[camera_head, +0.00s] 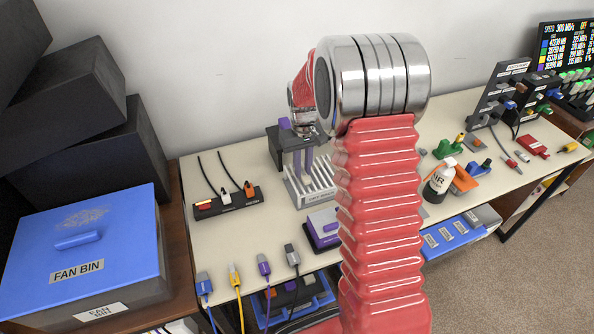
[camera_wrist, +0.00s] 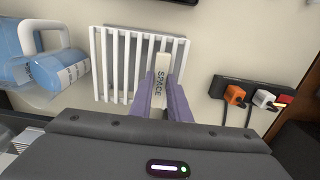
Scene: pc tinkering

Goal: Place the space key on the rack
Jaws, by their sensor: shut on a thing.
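The space key (camera_wrist: 161,78) is a cream bar with "SPACE" written along it. My gripper (camera_wrist: 164,98) is shut on it, with the two purple fingers on either side. In the head view my gripper (camera_head: 303,165) points down over the rack; the key cannot be made out there. The rack (camera_head: 320,187) is white and slatted, standing on the table behind my arm, which hides its right side. In the wrist view the rack (camera_wrist: 112,65) lies behind the key, which overlaps its right part. I cannot tell whether the key touches the slats.
A black power strip (camera_head: 227,204) with several plugs lies left of the rack. A purple and grey block (camera_head: 323,228) stands in front of it. Several cable ends (camera_head: 264,266) line the front edge. An AIR bottle (camera_head: 440,181) and coloured parts stand to the right.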

